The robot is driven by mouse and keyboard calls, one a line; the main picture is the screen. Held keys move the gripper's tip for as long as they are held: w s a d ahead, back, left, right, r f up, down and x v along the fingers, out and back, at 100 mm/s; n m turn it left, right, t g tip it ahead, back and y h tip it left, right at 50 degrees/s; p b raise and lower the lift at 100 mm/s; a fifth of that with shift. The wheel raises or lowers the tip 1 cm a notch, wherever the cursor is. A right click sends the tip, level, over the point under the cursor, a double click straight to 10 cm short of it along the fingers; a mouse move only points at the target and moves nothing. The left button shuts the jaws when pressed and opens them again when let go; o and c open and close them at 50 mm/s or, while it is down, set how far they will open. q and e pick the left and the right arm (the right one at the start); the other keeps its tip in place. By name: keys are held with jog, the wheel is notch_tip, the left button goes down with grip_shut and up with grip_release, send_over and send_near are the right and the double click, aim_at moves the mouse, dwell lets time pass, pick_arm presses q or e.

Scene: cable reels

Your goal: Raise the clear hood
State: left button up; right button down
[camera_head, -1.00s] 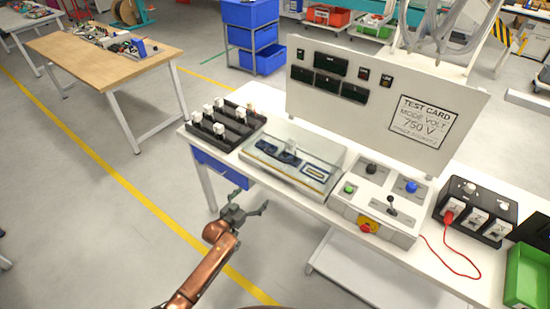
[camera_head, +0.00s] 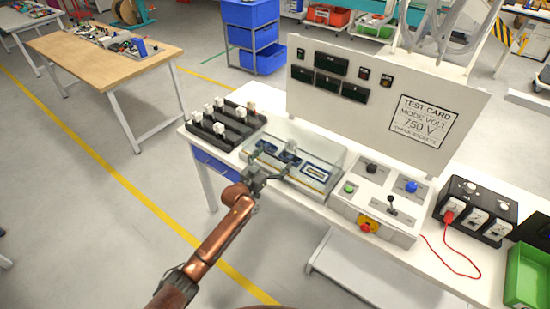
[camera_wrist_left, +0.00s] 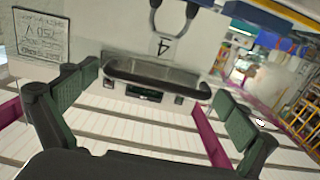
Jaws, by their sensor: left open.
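The clear hood (camera_head: 333,166) is a low transparent box on the white bench. It looks lowered over a fixture with dark and blue parts (camera_head: 291,158). My left gripper (camera_head: 276,168) is open at the hood's front left side, its fingers overlapping the hood in the head view. I cannot tell whether they touch it. In the left wrist view the two fingers of the gripper (camera_wrist_left: 156,90) stand wide apart with nothing gripped between them. A dark bar-like part (camera_wrist_left: 155,80) shows between them; I cannot tell whether it belongs to the hood. My right gripper is out of view.
A black rack with white plugs (camera_head: 222,126) stands left of the hood. A control box with buttons and a lever (camera_head: 385,205) stands right of it. The test card panel (camera_head: 385,95) rises behind. A socket block with a red cable (camera_head: 475,210) lies further right.

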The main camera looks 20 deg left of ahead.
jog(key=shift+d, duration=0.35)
